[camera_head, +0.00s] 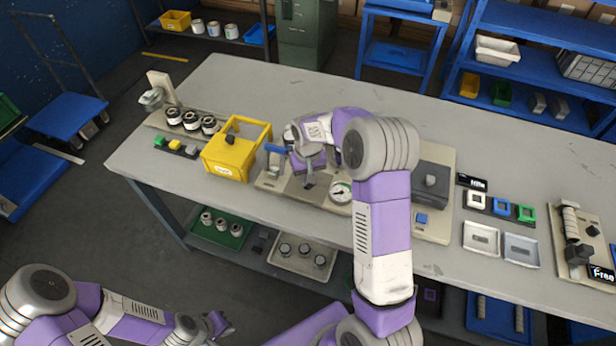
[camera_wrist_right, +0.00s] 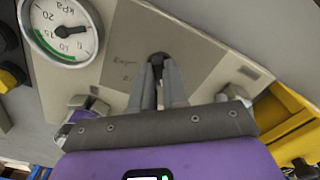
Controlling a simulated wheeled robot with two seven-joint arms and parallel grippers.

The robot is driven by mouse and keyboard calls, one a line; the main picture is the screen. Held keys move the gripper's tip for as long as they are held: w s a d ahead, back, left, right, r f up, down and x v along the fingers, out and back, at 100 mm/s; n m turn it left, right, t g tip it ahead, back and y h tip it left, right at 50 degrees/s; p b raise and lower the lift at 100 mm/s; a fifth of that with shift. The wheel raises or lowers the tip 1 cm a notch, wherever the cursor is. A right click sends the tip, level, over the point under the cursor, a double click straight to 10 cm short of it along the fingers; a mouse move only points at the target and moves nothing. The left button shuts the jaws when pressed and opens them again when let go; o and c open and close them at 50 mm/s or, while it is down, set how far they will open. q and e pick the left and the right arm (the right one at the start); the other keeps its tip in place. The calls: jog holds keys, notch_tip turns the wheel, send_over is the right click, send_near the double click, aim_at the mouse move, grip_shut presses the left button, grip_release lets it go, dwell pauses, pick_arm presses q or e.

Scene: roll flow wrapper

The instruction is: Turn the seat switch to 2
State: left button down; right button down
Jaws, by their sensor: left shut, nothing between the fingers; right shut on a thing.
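In the right wrist view, a small black switch knob (camera_wrist_right: 158,60) stands on a beige panel (camera_wrist_right: 105,75) with faint handwritten marks beside it. My right gripper (camera_wrist_right: 158,70) is shut on this knob, and its fingers hide most of it. I cannot read which position it points to. In the head view, my right gripper (camera_head: 308,180) reaches down to the beige panel (camera_head: 272,187) between the yellow frame and the gauge, hiding the knob. My left gripper (camera_head: 219,323) is shut and empty, low at the front, away from the bench.
A round gauge (camera_head: 341,192) sits right beside my right gripper; it also shows in the wrist view (camera_wrist_right: 60,28). A yellow box frame (camera_head: 227,166) stands left of the panel, and a blue lever (camera_head: 275,152) is close by. A grey box (camera_head: 431,183) stands to the right.

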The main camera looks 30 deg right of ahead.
dwell(0.4)
jog(key=c, duration=1.1)
grip_release()
jog(key=shift+c, duration=0.2)
jog(key=shift+r+p, duration=0.9)
jog(key=shift+r, duration=2.95)
